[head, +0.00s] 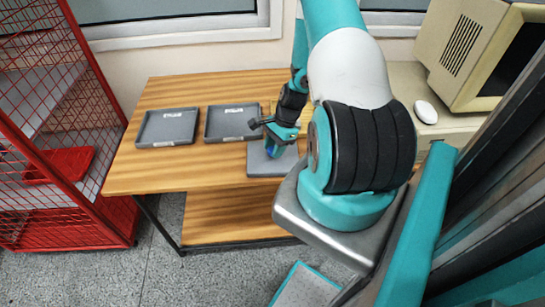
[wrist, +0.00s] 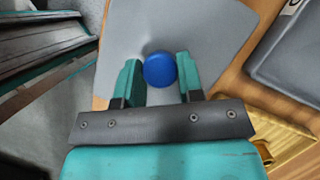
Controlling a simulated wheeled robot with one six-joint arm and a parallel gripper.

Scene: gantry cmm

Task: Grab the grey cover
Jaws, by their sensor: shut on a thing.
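The grey cover (head: 258,165) is a flat square plate at the front right of the wooden table, partly hidden by my arm. In the wrist view, the grey cover (wrist: 205,35) fills the middle, with a round blue knob (wrist: 160,70) on it. My gripper (wrist: 159,78) is shut on the knob, one teal finger on each side. In the head view my gripper (head: 270,148) is over the cover and the knob is mostly hidden. I cannot tell whether the cover touches the table.
Two grey trays with white labels, the left tray (head: 167,127) and the middle tray (head: 232,123), stand on the wooden table (head: 160,178). A red mesh rack (head: 60,200) stands at the left. An old computer monitor (head: 470,50) and white mouse (head: 426,112) are at the right.

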